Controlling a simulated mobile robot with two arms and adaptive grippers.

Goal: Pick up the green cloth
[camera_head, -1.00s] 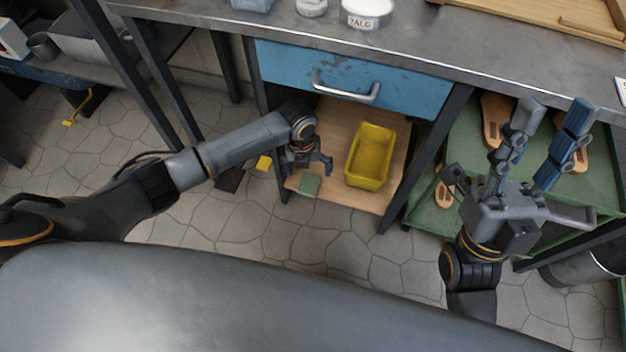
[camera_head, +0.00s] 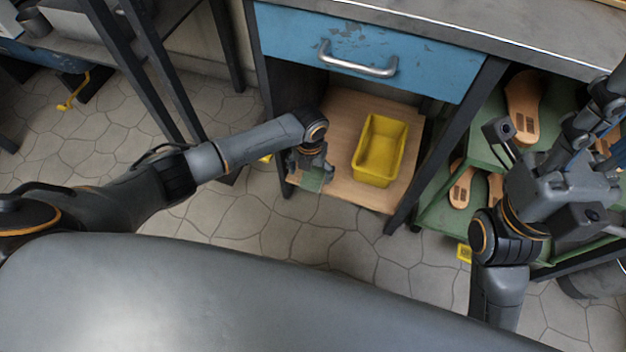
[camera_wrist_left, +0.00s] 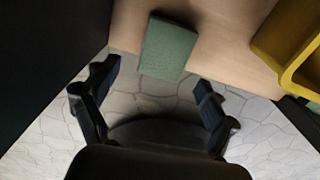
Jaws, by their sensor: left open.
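The green cloth (camera_wrist_left: 167,47) is a flat folded rectangle on the wooden shelf under the workbench, near the shelf's front edge. In the head view the cloth (camera_head: 311,184) is partly hidden by my left gripper (camera_head: 315,172), which is over it. In the left wrist view my left gripper (camera_wrist_left: 150,95) is open and empty, its fingers spread on the near side of the cloth, not around it. My right gripper is at the right of the head view, cut off by the frame edge; its fingertips are not clearly shown.
A yellow bin (camera_head: 380,150) stands on the shelf (camera_head: 343,180) right of the cloth. A blue drawer (camera_head: 370,50) with a metal handle is above. A dark table leg (camera_head: 445,145) bounds the right. Green shelves (camera_head: 437,218) with tan sandal soles (camera_head: 523,105) stand beyond it.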

